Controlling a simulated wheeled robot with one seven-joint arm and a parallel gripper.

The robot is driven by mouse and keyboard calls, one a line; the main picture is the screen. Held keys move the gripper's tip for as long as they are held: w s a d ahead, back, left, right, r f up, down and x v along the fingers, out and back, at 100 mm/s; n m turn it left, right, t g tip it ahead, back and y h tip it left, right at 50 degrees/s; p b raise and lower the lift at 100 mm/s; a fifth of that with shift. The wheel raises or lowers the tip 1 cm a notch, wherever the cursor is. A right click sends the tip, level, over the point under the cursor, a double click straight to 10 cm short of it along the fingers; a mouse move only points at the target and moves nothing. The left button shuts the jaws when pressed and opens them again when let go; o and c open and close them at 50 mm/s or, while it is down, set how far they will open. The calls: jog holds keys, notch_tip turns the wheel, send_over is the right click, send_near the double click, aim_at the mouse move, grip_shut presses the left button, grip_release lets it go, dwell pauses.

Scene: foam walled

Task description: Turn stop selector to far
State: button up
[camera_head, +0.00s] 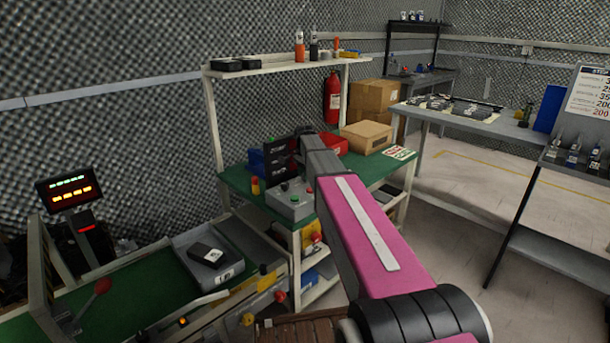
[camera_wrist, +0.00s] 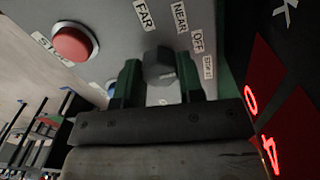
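In the wrist view, the grey selector knob (camera_wrist: 158,64) sits on a light grey panel (camera_wrist: 110,15). Labels fan around it: FAR (camera_wrist: 145,15), NEAR (camera_wrist: 179,17), OFF (camera_wrist: 197,38) and a small, hard-to-read one (camera_wrist: 208,66). My gripper (camera_wrist: 157,70) has its two green fingers apart, one on each side of the knob. The gaps are very small, and I cannot tell whether the fingers touch it. Which label the knob points at is unclear. In the head view my pink arm reaches towards the green bench, and the knob cannot be made out.
A red button (camera_wrist: 72,43) sits left of the knob, with a blue one partly visible below it. Red lit digits (camera_wrist: 251,99) are at right. In the head view, a grey control box (camera_head: 290,203) and a cardboard box (camera_head: 367,137) stand on the bench (camera_head: 240,183).

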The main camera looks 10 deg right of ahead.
jog(key=shift+n, duration=0.3)
jog(key=n, duration=0.3)
jog(key=shift+n, duration=0.4)
jog(key=n, duration=0.4)
jog(key=shift+n, duration=0.3)
jog(key=n, duration=0.4)
jog(key=shift+n, duration=2.4)
jog(key=shift+t, duration=0.3)
jog(key=o, duration=0.9)
